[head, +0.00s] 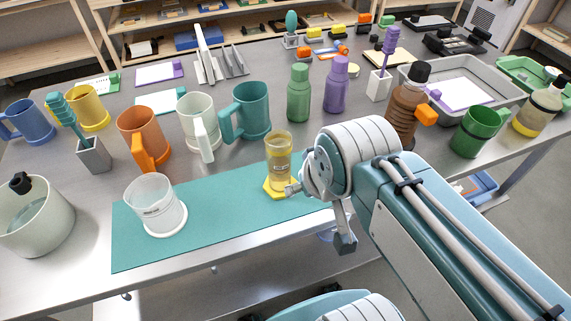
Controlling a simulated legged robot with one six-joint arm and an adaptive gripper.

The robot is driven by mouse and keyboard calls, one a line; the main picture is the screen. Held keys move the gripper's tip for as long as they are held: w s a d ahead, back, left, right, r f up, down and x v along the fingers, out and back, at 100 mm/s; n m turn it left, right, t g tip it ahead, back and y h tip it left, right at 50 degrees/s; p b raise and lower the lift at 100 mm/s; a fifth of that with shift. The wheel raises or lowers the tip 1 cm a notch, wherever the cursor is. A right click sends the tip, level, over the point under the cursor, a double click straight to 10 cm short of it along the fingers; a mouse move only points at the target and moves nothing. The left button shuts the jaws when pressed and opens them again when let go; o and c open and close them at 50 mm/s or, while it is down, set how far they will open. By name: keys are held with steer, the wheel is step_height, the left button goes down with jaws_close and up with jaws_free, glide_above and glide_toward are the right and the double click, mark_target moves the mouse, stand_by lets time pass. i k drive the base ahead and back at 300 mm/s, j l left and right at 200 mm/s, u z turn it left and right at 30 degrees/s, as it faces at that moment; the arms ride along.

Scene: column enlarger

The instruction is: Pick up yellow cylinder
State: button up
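A clear measuring cylinder with yellow contents (279,163) stands upright on a yellow six-sided foot, at the right part of a teal mat (225,215). My gripper (317,216) is just right of it and partly hidden behind my arm. One grey finger part shows beside the cylinder's foot, overlapping its right edge in the picture; I cannot tell whether they touch. Another finger part hangs lower right, over the table's front edge. The two parts are wide apart, with nothing seen between them. The cylinder appears free of the gripper.
A clear beaker (155,205) stands on the mat's left. Behind are an orange mug (140,135), a pale mug (197,122), a teal mug (250,110) and green and purple bottles. A brown bottle (408,100) and a green mug (478,130) are right. The mat's middle is clear.

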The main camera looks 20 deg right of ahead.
mark_target(280, 165)
steer(key=j+z, duration=0.15)
steer(key=j, duration=0.3)
steer(key=k+j+z, duration=0.1)
steer(key=j, duration=0.3)
steer(key=j+z, duration=0.15)
steer(key=j, duration=0.25)
steer(key=k+j+z, duration=0.1)
steer(key=j, duration=0.35)
steer(key=k+j+z, duration=0.15)
steer(key=j, duration=0.25)
